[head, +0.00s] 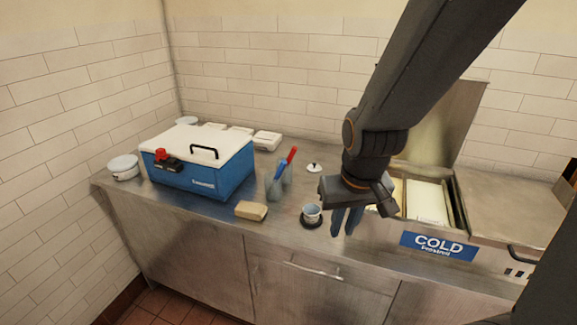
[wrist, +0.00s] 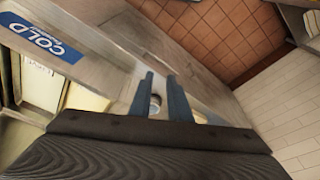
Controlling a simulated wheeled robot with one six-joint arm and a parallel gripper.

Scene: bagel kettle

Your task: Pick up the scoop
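No scoop can be made out for certain. A red handle (head: 292,154) and a blue handle (head: 281,168) stand upright in a grey holder (head: 273,190) in the middle of the counter; what is below them is hidden. My gripper (head: 347,222) points down above the counter's front, right of the holder and just right of a small cup. In the wrist view my gripper (wrist: 160,76) has its two blue-grey fingers apart, with no object visibly held. A small round pale thing (wrist: 155,103) shows beyond the gap, partly hidden.
A small cup (head: 312,213) stands on a dark round base near the front edge. A tan block (head: 251,211) lies left of it. A blue cooler (head: 205,180) with a white lid fills the left. A white lid (head: 314,168) lies behind. The open cold station (head: 438,246) is right.

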